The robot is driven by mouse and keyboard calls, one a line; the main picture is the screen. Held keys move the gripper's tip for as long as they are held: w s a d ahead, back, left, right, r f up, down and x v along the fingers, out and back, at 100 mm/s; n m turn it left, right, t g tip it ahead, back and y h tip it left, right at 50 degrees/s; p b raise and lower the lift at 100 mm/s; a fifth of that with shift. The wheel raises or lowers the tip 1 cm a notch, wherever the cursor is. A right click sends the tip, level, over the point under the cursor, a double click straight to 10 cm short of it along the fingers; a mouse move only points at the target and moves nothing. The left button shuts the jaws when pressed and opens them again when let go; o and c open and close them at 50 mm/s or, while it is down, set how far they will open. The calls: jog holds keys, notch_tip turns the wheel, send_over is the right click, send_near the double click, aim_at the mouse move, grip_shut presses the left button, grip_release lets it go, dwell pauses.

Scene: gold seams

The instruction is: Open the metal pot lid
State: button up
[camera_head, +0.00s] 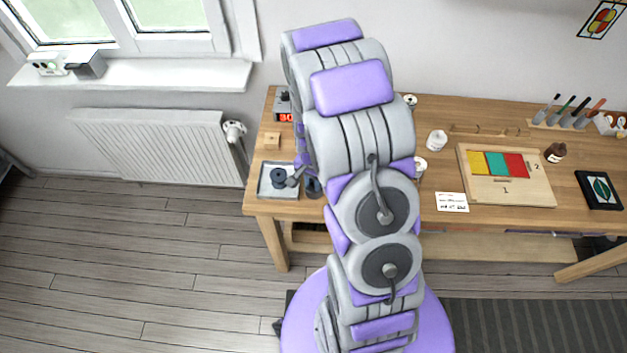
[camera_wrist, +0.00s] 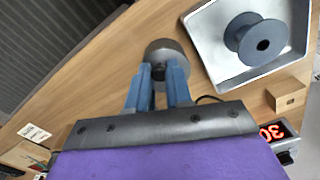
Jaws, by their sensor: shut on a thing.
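The metal pot lid (camera_wrist: 167,47) shows in the wrist view as a round grey metal top with a small dark knob (camera_wrist: 158,70). My gripper (camera_wrist: 159,73) reaches it with two blue fingers, one on each side of the knob, and is shut on it. The pot body is not clear under the lid, so I cannot tell whether the lid sits on the pot or is raised. In the head view my own arm covers most of this spot.
A metal tray (camera_wrist: 222,72) with a dark blue spool (camera_wrist: 250,40) lies right beside the lid. A wooden block (camera_wrist: 286,95) and a red-digit display (camera_wrist: 272,131) are near. The wooden table (camera_head: 440,108) holds a puzzle board (camera_head: 478,190) and a white card (camera_head: 452,202) at right.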

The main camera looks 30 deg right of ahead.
grip_shut()
jog(key=shift+w+r, duration=0.1)
jog(key=shift+w+d+r+g+y+p, duration=0.25)
jog(key=shift+g+y+p, duration=0.25)
jog(key=shift+g+p, duration=0.3)
jog(key=shift+w+d+r+g+y+p, duration=0.25)
jog(key=shift+w+r+g+y+p, duration=0.2)
jog(key=shift+g+y+p, duration=0.65)
jog(key=g+p, duration=0.1)
jog(key=w+d+g+y, duration=0.1)
jog(key=g, duration=0.1)
jog(key=shift+w+r+p, duration=0.2)
jog(key=shift+w+p, duration=0.05)
jog(key=shift+p, duration=0.1)
jog(key=shift+w+d+g+y, duration=0.15)
jog(key=shift+w+g+y, duration=0.05)
jog(key=shift+g+y, duration=0.3)
jog(key=shift+w+d+g+y, duration=0.2)
jog(key=shift+g+y, duration=0.2)
jog(key=shift+g, duration=0.2)
jog(key=shift+w+r, duration=0.1)
